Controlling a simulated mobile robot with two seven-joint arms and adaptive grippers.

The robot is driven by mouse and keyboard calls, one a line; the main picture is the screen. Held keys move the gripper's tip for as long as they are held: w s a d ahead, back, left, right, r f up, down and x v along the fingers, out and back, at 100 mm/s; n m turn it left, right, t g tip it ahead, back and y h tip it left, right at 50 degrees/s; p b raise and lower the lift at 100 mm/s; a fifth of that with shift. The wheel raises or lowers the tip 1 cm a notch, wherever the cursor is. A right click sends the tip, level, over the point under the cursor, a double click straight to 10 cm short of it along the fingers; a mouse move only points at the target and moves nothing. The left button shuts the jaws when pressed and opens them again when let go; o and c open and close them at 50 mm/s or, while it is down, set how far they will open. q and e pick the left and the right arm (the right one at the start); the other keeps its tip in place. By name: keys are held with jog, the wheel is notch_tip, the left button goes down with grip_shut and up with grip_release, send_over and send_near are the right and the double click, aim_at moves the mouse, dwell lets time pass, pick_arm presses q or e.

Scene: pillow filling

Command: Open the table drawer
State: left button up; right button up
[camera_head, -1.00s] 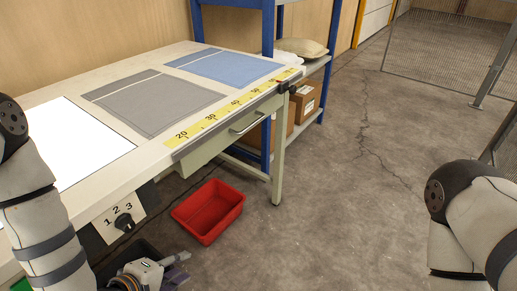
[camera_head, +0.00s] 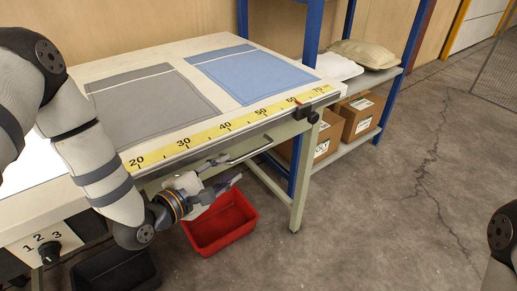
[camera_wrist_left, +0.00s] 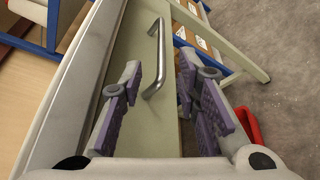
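The table drawer (camera_head: 205,163) sits under the table's front edge and looks shut. Its metal bar handle (camera_head: 250,152) shows to the right of my left gripper (camera_head: 224,173), which partly covers the drawer front. In the left wrist view, the handle (camera_wrist_left: 157,55) stands out from the pale green drawer front (camera_wrist_left: 131,50). There my left gripper (camera_wrist_left: 160,82) is open, with one purple-padded finger on each side of the handle's line. The handle's near end reaches between the fingertips, and I see no grip on it. My right gripper is out of view; only part of that arm shows.
A red bin (camera_head: 228,239) and a black bin (camera_head: 90,274) stand on the floor below the drawer. A table leg (camera_head: 301,185) and a blue shelf with cardboard boxes (camera_head: 357,116) are to the right. Grey and blue cloths lie on the table (camera_head: 95,67). The right floor is clear.

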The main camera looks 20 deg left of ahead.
aim_at(249, 155)
pick_arm(q)
jog(key=b+x, duration=0.1)
jog(key=x, duration=1)
jog(key=shift+f, duration=0.1)
grip_shut()
